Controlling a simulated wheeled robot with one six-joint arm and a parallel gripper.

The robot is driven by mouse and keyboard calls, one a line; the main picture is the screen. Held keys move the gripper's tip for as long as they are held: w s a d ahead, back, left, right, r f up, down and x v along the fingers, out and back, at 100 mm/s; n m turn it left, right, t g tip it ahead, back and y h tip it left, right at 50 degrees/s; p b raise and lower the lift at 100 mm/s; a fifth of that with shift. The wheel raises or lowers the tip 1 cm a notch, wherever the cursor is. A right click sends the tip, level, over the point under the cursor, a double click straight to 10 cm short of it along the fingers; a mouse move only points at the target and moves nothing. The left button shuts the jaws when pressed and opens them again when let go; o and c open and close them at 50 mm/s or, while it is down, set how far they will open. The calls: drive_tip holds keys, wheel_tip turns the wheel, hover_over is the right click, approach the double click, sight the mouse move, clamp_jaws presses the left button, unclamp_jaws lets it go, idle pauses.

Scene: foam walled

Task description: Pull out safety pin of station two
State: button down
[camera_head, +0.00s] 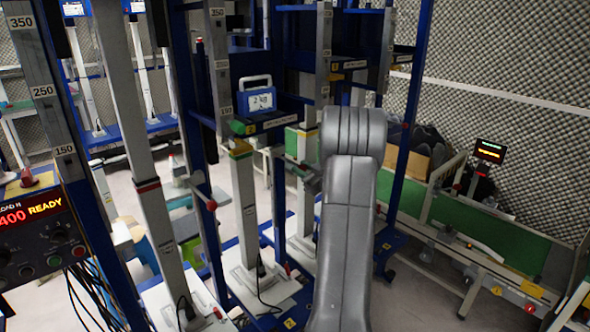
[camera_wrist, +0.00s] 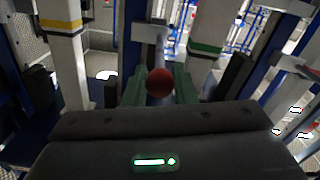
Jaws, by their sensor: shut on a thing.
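In the wrist view, the round red knob (camera_wrist: 159,83) of a safety pin sits between the two green fingers of my gripper (camera_wrist: 160,92). The fingers are shut on it from both sides. In the head view my grey arm hides most of the gripper and this pin. Another red-knobbed pin (camera_head: 211,205) shows on a blue upright to the left.
Pale posts with a yellow band (camera_wrist: 60,24) and a green band (camera_wrist: 205,47) flank my gripper closely. A control box reading READY (camera_head: 36,235) is at the left. A green-topped bench (camera_head: 480,232) runs along the right.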

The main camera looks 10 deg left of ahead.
drive_tip(key=shift+d+f, duration=0.1)
drive_tip(key=c, duration=1.2)
unclamp_jaws()
drive_tip(key=shift+s+d, duration=0.1)
drive_tip(key=b+v, duration=0.2)
drive_tip(key=v, duration=1.1)
drive_tip(key=shift+s+d, duration=0.25)
drive_tip(key=shift+d, duration=0.05)
drive_tip(key=p+x, duration=0.2)
drive_tip(key=x, duration=1.2)
drive_tip(key=shift+w+a, duration=0.25)
drive_tip(key=shift+a, duration=0.05)
